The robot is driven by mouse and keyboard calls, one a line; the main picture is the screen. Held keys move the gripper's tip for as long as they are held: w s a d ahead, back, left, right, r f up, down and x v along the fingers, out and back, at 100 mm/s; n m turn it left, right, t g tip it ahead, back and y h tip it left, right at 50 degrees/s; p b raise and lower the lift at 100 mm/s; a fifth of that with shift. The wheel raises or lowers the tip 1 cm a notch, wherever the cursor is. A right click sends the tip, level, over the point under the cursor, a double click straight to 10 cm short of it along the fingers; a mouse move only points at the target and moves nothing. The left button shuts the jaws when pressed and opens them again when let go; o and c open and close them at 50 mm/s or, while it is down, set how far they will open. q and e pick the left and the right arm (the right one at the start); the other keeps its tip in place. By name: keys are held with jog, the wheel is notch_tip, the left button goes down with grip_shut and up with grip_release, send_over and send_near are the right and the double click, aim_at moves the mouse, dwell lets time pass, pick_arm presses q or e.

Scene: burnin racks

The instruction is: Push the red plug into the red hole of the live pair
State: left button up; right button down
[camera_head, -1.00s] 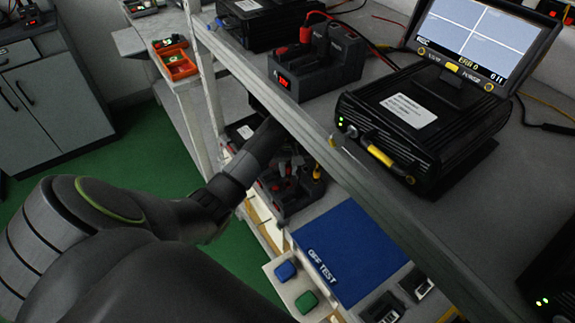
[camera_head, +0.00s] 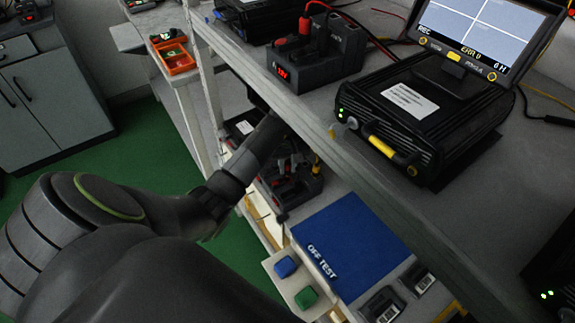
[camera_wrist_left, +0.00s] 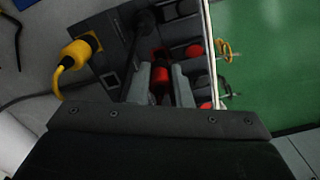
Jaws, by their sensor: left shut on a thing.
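My left gripper (camera_wrist_left: 161,76) is shut on the red plug (camera_wrist_left: 161,81), which sits between its two grey fingers in the left wrist view. The fingers are over a dark rack unit (camera_wrist_left: 115,50) with several recesses. The plug's front end is hard to make out, so I cannot tell whether it touches a hole. Other red parts (camera_wrist_left: 195,51) lie right of the fingers. In the head view, my left arm reaches under the upper shelf to the same rack unit (camera_head: 295,187) on the lower shelf. The red hole cannot be made out. My right gripper is not in view.
A yellow plug (camera_wrist_left: 78,52) with a cable is left of the fingers. The upper shelf's edge (camera_head: 330,150) runs close above my left arm. A blue "OFF TEST" mat (camera_head: 350,245) lies on the lower shelf, with blue (camera_head: 285,267) and green (camera_head: 306,298) blocks beside it.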

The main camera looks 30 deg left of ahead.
pick_arm(q)
jog(key=shift+f+b, duration=0.15)
jog(key=shift+b, duration=0.15)
dwell(0.7)
jog(key=shift+f+b, duration=0.2)
jog(key=shift+b, duration=0.35)
dwell(1.3)
jog(key=shift+f+b, duration=1)
jog(key=shift+b, duration=0.25)
dwell(1.1)
jog(key=shift+r, duration=0.2)
jog(key=shift+r+p, duration=1)
jog(key=shift+r, duration=0.35)
jog(key=shift+f+b, duration=0.35)
jog(key=shift+b, duration=0.4)
dwell(0.5)
